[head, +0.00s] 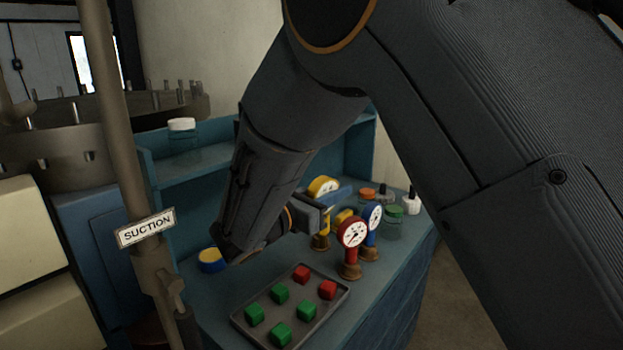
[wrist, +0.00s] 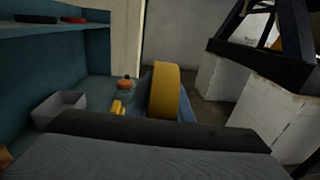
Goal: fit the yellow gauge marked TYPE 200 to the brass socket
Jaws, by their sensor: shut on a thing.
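A yellow gauge (head: 323,187) with a white face is held in my gripper (head: 318,208), above the blue bench. Its yellow rim, seen edge-on, stands upright in the wrist view (wrist: 165,92). My arm and the jaws cover part of it, and its marking is too small to read. A brass piece (head: 320,242) shows below the jaws, under a bit of yellow. I cannot tell whether it is the gauge's own base or a socket. A red gauge (head: 354,234) and a blue gauge (head: 375,217) stand on brass bases just to the right.
A tray (head: 240,319) with green and red cubes lies in front. Jars (head: 394,225) and small bottles (head: 412,203) stand at the bench's right. A yellow-and-blue round item (head: 211,261) sits at left. A pipe (head: 117,120) with a SUCTION sign (head: 146,229) rises at left.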

